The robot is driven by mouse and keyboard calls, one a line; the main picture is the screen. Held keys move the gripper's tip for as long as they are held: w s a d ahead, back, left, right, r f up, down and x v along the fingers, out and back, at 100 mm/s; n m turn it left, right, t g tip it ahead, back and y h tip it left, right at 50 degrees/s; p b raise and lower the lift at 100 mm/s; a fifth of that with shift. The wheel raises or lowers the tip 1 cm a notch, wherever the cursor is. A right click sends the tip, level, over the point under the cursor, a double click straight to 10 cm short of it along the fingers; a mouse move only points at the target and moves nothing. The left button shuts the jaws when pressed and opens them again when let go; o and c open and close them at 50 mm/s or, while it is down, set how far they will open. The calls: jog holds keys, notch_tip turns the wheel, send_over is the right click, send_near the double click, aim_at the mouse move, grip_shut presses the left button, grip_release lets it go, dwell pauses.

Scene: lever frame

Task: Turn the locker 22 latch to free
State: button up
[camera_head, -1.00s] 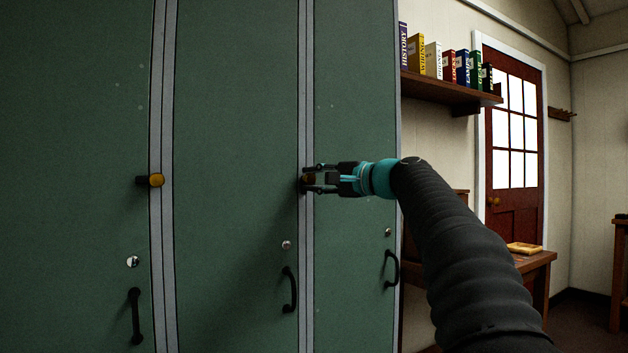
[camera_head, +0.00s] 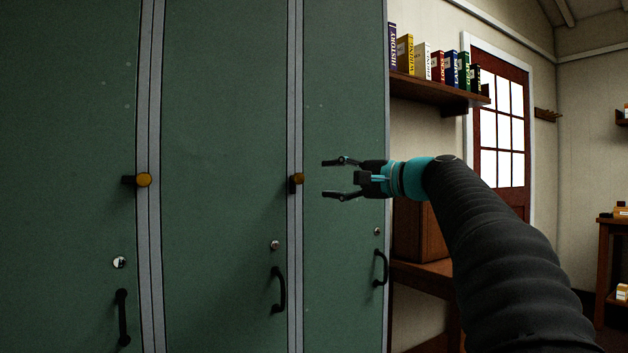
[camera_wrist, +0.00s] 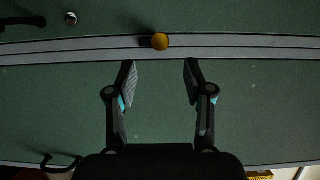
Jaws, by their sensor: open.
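A latch with an amber knob (camera_head: 298,179) sits on the grey strip between the middle and right green lockers. In the wrist view the knob (camera_wrist: 160,41) is yellow, with a short dark part at its left; I cannot tell whether that is its bar or a shadow. No locker number is readable. My gripper (camera_head: 324,178) is open and empty, to the right of this latch and apart from it. In the wrist view the knob lies beyond the gap between my fingertips (camera_wrist: 160,68). A second amber latch (camera_head: 144,180) on the left strip has a dark bar pointing left.
Below the latches are round locks (camera_head: 274,245) and black door handles (camera_head: 279,290). A bookshelf (camera_head: 430,91), a wooden bench (camera_head: 425,274) and a red-brown door (camera_head: 500,140) stand to the right. The space between my fingers and the locker front looks clear.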

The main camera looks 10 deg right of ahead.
jog(key=shift+v, duration=1.95)
